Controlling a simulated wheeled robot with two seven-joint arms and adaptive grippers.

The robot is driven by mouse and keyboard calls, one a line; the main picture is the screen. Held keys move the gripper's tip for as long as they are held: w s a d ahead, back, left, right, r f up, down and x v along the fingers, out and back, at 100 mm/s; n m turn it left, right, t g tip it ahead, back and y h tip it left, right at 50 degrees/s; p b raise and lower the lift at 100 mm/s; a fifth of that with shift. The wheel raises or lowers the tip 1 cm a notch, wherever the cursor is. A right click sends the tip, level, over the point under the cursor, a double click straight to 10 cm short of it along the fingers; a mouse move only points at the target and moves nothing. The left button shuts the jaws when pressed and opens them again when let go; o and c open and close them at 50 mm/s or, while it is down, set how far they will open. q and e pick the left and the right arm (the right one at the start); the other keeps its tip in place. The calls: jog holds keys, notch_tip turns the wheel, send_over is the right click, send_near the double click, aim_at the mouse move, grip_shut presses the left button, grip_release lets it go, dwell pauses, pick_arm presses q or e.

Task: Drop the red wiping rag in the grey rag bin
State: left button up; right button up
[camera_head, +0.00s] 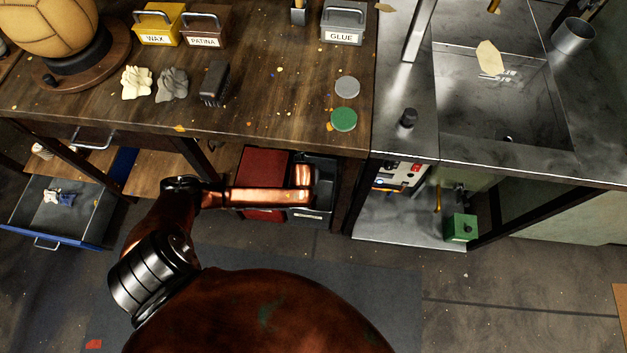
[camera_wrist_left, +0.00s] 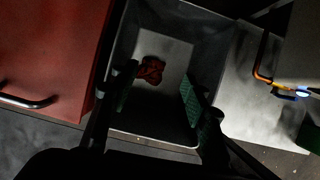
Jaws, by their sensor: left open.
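The red rag (camera_wrist_left: 151,70) is a small crumpled heap in the left wrist view. It appears to lie on the floor of the grey rag bin (camera_wrist_left: 160,134), between and beyond my fingertips. My left gripper (camera_wrist_left: 158,92) is open, with its two green-padded fingers apart over the bin and nothing between the pads. In the head view, the grey bin (camera_head: 326,172) stands under the workbench, partly hidden by my left forearm. My left fingers and the rag are hidden there. My right gripper is in neither view.
A red box (camera_head: 265,163), also in the wrist view (camera_wrist_left: 50,50), stands left of the bin. The workbench top (camera_head: 270,90) overhangs both. An open blue drawer (camera_head: 85,222) juts out at left. Sink-unit legs and a green box (camera_head: 460,228) are at right.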

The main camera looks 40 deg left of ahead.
pick_arm(q)
jog(key=v, duration=0.6)
jog(key=shift+r, duration=0.15)
jog(key=shift+s, duration=0.1)
